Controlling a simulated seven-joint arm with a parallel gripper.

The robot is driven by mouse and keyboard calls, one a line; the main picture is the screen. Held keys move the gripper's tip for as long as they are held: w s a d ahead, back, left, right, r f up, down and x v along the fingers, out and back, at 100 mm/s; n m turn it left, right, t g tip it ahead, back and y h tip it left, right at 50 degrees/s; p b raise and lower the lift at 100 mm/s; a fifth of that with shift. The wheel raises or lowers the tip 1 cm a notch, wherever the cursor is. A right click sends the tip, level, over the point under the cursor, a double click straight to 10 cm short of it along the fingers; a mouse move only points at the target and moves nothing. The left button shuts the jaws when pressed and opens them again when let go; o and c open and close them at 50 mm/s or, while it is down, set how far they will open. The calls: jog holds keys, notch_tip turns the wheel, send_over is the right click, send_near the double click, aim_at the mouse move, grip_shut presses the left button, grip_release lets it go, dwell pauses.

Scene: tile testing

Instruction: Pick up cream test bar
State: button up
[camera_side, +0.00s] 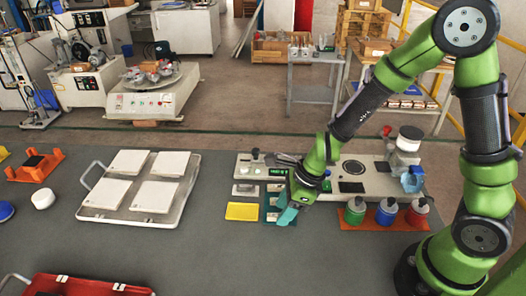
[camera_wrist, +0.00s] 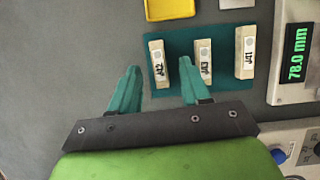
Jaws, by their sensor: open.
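Three cream test bars lie side by side on a teal mat (camera_wrist: 223,88) in the wrist view: a left bar (camera_wrist: 157,52), a middle bar (camera_wrist: 204,52) and a right bar (camera_wrist: 245,42). Each has a dark printed label. My gripper (camera_wrist: 159,68) has two teal fingers spread apart with nothing held. The left bar appears between the fingertips in the picture, and the right fingertip appears near the middle bar. I cannot tell the height above them. In the side view my gripper (camera_side: 289,214) is over the mat (camera_side: 272,190) and mostly hides the bars.
A yellow tray (camera_side: 242,211) lies left of the mat. A gauge (camera_wrist: 297,50) reading 78.0 mm stands to the right in the wrist view. Bottles on an orange rack (camera_side: 388,222) are to the right. A tray with white tiles (camera_side: 95,212) is at left.

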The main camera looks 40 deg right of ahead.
jog(key=shift+w+a+f, duration=0.1)
jog(key=shift+f, duration=0.3)
grip_shut()
